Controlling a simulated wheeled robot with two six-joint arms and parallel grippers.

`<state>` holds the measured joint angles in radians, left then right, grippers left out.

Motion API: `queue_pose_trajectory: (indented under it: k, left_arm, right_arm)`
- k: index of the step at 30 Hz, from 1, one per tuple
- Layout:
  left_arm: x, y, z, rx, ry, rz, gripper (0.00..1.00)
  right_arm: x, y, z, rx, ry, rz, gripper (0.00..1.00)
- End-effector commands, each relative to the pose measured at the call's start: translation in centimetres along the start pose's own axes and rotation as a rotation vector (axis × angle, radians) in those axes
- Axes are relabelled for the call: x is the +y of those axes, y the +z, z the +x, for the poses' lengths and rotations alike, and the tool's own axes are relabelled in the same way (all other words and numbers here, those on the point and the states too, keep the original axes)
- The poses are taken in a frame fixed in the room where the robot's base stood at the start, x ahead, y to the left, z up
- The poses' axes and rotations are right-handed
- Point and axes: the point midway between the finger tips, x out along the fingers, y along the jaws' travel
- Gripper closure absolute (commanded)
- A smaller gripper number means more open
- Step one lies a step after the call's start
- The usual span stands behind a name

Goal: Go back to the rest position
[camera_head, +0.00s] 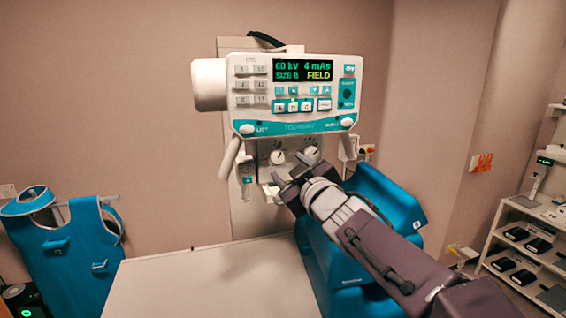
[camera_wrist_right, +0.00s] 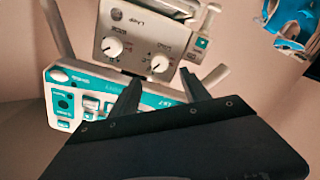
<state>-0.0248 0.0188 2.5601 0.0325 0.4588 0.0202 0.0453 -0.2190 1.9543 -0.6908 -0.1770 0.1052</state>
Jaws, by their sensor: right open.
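My right gripper (camera_head: 283,185) is open and empty in the head view, reaching in from the lower right. I cannot tell whether the fingers touch anything there. The panel display reads 60 kV, 4 mAs, size 8, field. My left gripper is not in view.
A pale table (camera_head: 205,283) lies below, its visible top bare. A blue padded unit (camera_head: 385,205) stands behind my right arm. A blue lead apron (camera_head: 70,250) hangs at the left. A shelf rack (camera_head: 525,240) with dark boxes stands at the right.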

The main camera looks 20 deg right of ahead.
Motion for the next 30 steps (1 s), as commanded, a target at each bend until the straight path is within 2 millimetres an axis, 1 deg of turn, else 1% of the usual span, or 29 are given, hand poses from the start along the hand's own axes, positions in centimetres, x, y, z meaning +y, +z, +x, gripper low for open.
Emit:
queue_pose_trajectory:
  k: [1, 5, 16, 17, 18, 19, 20, 23, 24, 25, 26, 27, 28, 29, 30]
  left_arm:
    - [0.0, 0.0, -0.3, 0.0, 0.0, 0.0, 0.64]
    - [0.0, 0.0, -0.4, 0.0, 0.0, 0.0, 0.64]
    - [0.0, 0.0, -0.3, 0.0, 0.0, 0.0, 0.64]
    - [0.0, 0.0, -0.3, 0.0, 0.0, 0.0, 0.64]
    - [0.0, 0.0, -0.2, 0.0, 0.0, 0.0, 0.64]
    - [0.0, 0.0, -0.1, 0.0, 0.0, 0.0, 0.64]
    - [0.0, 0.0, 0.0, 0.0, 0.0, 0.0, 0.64]
    - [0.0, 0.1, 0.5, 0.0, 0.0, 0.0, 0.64]
    - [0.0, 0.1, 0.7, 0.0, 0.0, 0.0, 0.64]
    - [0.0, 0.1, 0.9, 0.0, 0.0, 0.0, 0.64]
    - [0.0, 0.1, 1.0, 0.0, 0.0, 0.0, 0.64]
    - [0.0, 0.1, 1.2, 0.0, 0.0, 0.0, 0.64]
    - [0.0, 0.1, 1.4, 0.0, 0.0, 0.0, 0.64]
    - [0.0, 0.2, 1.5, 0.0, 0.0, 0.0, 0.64]
    - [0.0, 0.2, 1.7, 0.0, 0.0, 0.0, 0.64]
  right_arm:
    - [0.1, -0.2, -0.7, 0.001, 0.001, -0.001, 0.45]
    - [0.0, -0.1, -1.6, 0.0, 0.0, 0.0, 0.45]
    - [0.0, 0.0, -1.6, 0.0, -0.001, 0.0, 0.45]
    - [-0.1, 0.2, -1.6, -0.005, -0.002, 0.003, 0.45]
    - [-0.4, 0.9, -1.4, -0.022, -0.006, 0.012, 0.45]
    - [-0.9, 1.9, -1.3, -0.046, -0.013, 0.024, 0.45]
    - [-1.5, 3.2, -1.1, -0.08, -0.022, 0.042, 0.45]
    - [-4.9, 10.2, -1.1, -0.264, -0.068, 0.132, 0.45]
    - [-6.7, 13.6, -1.5, -0.358, -0.092, 0.176, 0.45]
    - [-8.2, 16.1, -2.1, -0.431, -0.11, 0.208, 0.45]
    - [-9.6, 18.4, -2.8, -0.504, -0.129, 0.239, 0.45]
    - [-11.6, 21.5, -4.1, -0.603, -0.154, 0.277, 0.45]
    - [-13.1, 23.6, -5.2, -0.677, -0.173, 0.306, 0.45]
    - [-14.6, 25.7, -6.5, -0.753, -0.192, 0.334, 0.45]
    - [-16.6, 28.2, -8.4, -0.853, -0.218, 0.369, 0.45]
